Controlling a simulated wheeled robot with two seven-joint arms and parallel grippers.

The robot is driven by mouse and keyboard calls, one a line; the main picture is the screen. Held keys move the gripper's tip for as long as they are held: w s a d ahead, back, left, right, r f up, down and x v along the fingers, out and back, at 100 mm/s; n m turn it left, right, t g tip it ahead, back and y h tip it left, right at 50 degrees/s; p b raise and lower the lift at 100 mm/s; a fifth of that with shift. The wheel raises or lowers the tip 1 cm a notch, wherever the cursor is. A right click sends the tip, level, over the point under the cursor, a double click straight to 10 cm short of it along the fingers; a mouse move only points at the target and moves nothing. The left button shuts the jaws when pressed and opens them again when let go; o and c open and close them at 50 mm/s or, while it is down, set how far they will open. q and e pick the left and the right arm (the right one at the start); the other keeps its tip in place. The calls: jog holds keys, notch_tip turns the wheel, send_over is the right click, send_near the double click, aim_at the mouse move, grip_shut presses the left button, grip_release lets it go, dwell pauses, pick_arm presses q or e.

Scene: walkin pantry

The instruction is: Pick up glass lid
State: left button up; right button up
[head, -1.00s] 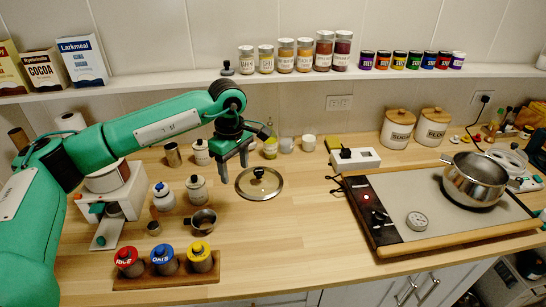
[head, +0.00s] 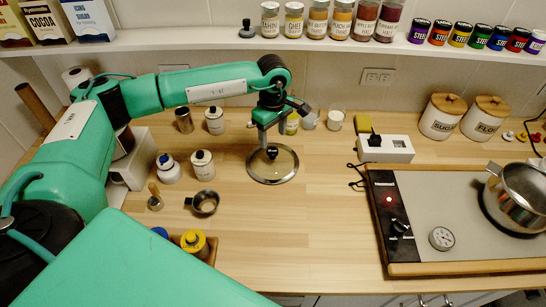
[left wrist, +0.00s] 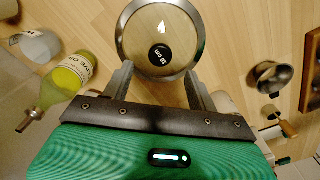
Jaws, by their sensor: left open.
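The glass lid (head: 285,164) lies on the wooden counter, a round clear disc with a metal rim and a dark knob on top. My left gripper (head: 268,138) is above it, pointing down, open and empty. In the left wrist view the lid (left wrist: 140,38) lies ahead of the spread fingers (left wrist: 159,70). Its black knob (left wrist: 160,54) appears between the lines of the two fingers, just past their tips. I cannot tell how high the tips are above the knob. My right gripper is not in view.
An oil bottle (left wrist: 70,76) and glasses (head: 335,120) stand behind the lid. White jars (head: 203,165) and a small metal cup (head: 205,202) stand to its left. A white power strip (head: 385,149) and a hob (head: 460,220) are to the right. The counter in front is clear.

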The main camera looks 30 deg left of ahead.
aim_at(273, 151)
pick_arm(q)
jog(key=shift+f, duration=0.45)
notch_tip(273, 151, down, 4)
jog(key=p, duration=0.3)
jog(key=shift+f, duration=0.5)
jog(key=c, duration=1.1)
grip_shut()
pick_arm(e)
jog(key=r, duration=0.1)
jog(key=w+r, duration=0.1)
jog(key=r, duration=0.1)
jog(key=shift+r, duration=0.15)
